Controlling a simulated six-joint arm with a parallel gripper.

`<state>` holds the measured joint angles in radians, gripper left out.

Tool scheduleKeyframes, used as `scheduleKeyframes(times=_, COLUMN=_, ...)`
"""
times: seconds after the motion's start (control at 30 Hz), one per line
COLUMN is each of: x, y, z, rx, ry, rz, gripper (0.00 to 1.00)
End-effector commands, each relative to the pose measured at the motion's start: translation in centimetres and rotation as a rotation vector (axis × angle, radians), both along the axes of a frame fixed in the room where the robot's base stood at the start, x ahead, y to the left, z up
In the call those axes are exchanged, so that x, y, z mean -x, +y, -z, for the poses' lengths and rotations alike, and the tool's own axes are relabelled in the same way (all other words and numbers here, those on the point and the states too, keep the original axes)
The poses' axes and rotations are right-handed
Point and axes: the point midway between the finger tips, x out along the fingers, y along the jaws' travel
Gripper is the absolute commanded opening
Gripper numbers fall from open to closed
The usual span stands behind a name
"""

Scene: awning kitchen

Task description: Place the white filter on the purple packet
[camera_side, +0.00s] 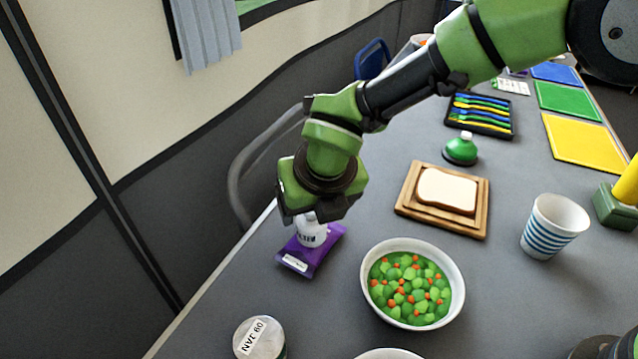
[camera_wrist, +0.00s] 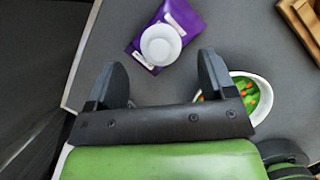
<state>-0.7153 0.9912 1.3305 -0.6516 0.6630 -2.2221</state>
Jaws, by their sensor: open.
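The purple packet (camera_side: 302,262) lies flat on the grey table near its left edge. The white filter (camera_side: 311,236), with dark lettering on its side, stands upright on the packet. In the wrist view the filter (camera_wrist: 160,45) shows as a round white top within the outline of the purple packet (camera_wrist: 183,17). My gripper (camera_side: 318,212) is just above the filter in the side view, and its fingers hide the filter's top there. In the wrist view my gripper (camera_wrist: 165,78) has its two fingers wide apart, with nothing between them, and the filter is beyond the fingertips.
A white bowl of peas and carrots (camera_side: 449,254) stands right of the packet. A wooden board (camera_side: 408,205) with bread (camera_side: 447,190), a striped cup (camera_side: 553,227) and a lidded jar (camera_side: 259,340) stand around it. The table's left edge is close to the packet.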

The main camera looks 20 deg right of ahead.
Motion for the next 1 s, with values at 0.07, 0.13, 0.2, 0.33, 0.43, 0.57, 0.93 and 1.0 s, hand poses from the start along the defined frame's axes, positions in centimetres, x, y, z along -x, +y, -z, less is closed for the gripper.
scheduleKeyframes(times=0.07, x=0.6, y=0.1, z=-1.8, rx=-0.003, ry=-0.003, rz=-0.001, gripper=0.77)
scheduleKeyframes(times=0.13, x=1.2, y=0.1, z=-2.9, rx=-0.001, ry=-0.002, rz=-0.002, gripper=0.77)
scheduleKeyframes(times=0.2, x=1.5, y=0.1, z=-3.8, rx=-0.002, ry=-0.002, rz=-0.001, gripper=0.77)
scheduleKeyframes(times=0.33, x=2.0, y=0.0, z=-4.9, rx=-0.001, ry=-0.001, rz=0.0, gripper=0.77)
scheduleKeyframes(times=0.43, x=2.2, y=0.0, z=-5.1, rx=0.001, ry=0.001, rz=-0.001, gripper=0.77)
scheduleKeyframes(times=0.57, x=2.2, y=0.0, z=-5.2, rx=0.001, ry=0.001, rz=-0.001, gripper=0.77)
scheduleKeyframes(times=0.93, x=2.7, y=-7.4, z=-13.3, rx=-0.326, ry=0.007, rz=0.697, gripper=0.77)
scheduleKeyframes(times=1.0, x=4.0, y=-10.5, z=-15.9, rx=-0.465, ry=0.016, rz=0.988, gripper=0.77)
